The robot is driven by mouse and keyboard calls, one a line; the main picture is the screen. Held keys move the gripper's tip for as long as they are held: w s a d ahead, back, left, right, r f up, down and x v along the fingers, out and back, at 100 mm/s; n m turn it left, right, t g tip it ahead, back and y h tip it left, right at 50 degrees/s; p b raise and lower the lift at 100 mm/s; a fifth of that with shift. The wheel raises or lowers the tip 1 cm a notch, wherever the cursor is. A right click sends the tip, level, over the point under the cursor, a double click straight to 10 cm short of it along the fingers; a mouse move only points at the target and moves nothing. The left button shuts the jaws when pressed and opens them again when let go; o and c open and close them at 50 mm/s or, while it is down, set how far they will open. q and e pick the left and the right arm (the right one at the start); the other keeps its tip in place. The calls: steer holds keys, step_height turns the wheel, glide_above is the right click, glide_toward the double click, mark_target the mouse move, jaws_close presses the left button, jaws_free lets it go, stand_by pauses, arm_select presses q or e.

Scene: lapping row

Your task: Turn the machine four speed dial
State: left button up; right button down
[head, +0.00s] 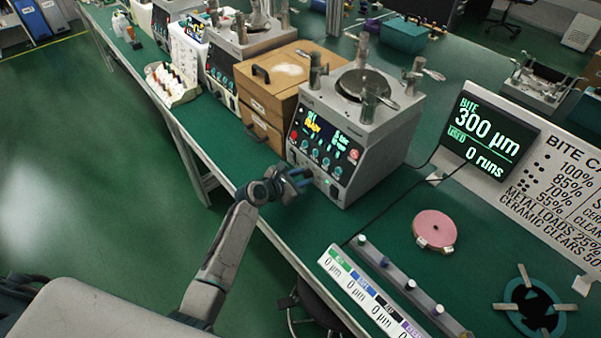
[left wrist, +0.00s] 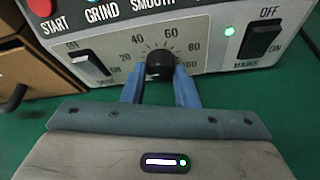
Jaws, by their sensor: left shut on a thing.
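The nearest lapping machine (head: 382,158) is a grey box with a dark lit panel and a round plate on top. In the left wrist view its speed dial (left wrist: 160,63) is a black knob on a scale with 20, 40, 60, 80 and 100. My left gripper (head: 306,180) is at the low front of this machine. In the left wrist view its blue fingers (left wrist: 160,80) are on either side of the dial and closed on it. The dial's pointer setting is not clear. My right gripper is not in view.
Beside the dial are a left rocker switch (left wrist: 90,63) and a MAINS switch (left wrist: 261,38) with a lit green lamp. A wooden drawer box (head: 262,103) stands left of the machine. A pink disc (head: 434,228) and a display reading 300 µm (head: 488,128) are at right.

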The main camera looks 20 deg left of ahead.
arm_select(q)
steer(key=shift+m, duration=0.4)
steer(key=shift+p, duration=0.3)
steer(key=o, duration=1)
steer(key=shift+s, duration=0.1)
steer(key=v, duration=1)
steer(key=shift+s+d+r+b, duration=0.1)
steer(key=shift+s+b, duration=0.25)
steer(key=shift+s, duration=0.05)
